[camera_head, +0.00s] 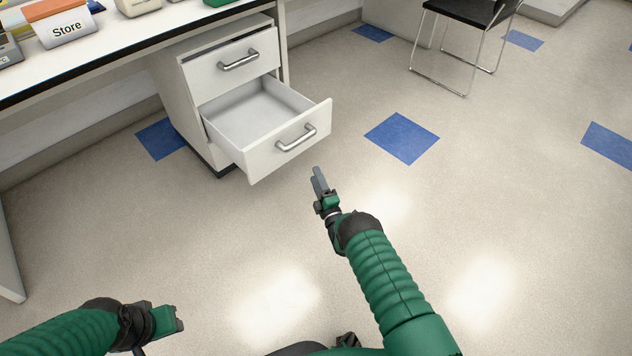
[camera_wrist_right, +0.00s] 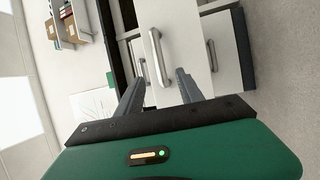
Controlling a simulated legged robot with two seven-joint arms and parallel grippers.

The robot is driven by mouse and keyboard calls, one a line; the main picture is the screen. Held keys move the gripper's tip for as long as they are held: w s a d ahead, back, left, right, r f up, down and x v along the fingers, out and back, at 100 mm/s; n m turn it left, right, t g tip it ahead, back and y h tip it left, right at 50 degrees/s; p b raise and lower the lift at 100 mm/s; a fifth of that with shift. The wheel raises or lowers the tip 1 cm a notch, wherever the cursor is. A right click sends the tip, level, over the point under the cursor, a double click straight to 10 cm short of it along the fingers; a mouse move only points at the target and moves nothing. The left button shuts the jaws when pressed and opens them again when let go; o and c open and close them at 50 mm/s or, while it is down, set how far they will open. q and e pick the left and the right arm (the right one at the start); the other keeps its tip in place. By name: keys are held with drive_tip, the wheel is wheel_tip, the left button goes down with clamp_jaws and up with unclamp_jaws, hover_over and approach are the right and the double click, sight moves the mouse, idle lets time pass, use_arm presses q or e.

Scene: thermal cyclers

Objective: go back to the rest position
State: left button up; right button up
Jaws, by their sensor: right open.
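My right gripper (camera_head: 319,180) is open and empty in the head view, in front of the open lower drawer (camera_head: 256,112) and apart from its handle (camera_head: 297,138). In the right wrist view the two fingers of my right gripper (camera_wrist_right: 159,92) are spread, with drawer fronts and the handle (camera_wrist_right: 157,58) beyond them. The drawer is pulled out and looks empty inside. My left gripper (camera_head: 166,320) is at the lower left of the head view, over the floor; its fingers do not show clearly.
The cabinet's upper drawer (camera_head: 234,70) is shut. A bench (camera_head: 110,52) holds a box labelled Store (camera_head: 62,28) and other items. A black chair (camera_head: 466,12) stands at the upper right. The floor (camera_head: 520,220) at the right is clear.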

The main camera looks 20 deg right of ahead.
idle(0.3)
wheel_tip(320, 180, up, 8)
drive_tip(key=w+m+g+h+p, duration=0.1)
drive_tip(key=w+m+g+p, duration=0.15)
drive_tip(key=m+g, duration=0.2)
drive_tip(key=s+a+r+m+g, duration=0.3)
drive_tip(key=s+r+m+g, duration=0.1)
drive_tip(key=s+r+m, duration=0.15)
drive_tip(key=s+a+r+m+g+y+p, duration=0.1)
drive_tip(key=s+a+r+m+g, duration=0.15)
drive_tip(key=s, duration=0.85)
drive_tip(key=s+a+r+m+g+p, duration=0.1)
drive_tip(key=s+a+r+m+g, duration=0.15)
drive_tip(key=s, duration=0.85)
drive_tip(key=s+a+r+m+g+y+p, duration=0.1)
drive_tip(key=s+r+m+g, duration=0.2)
drive_tip(key=s, duration=0.8)
wheel_tip(320, 180, up, 37)
drive_tip(key=n+p, duration=0.1)
drive_tip(key=p, duration=3.6)
drive_tip(key=shift+s+g, duration=0.2)
drive_tip(key=shift+g, duration=0.25)
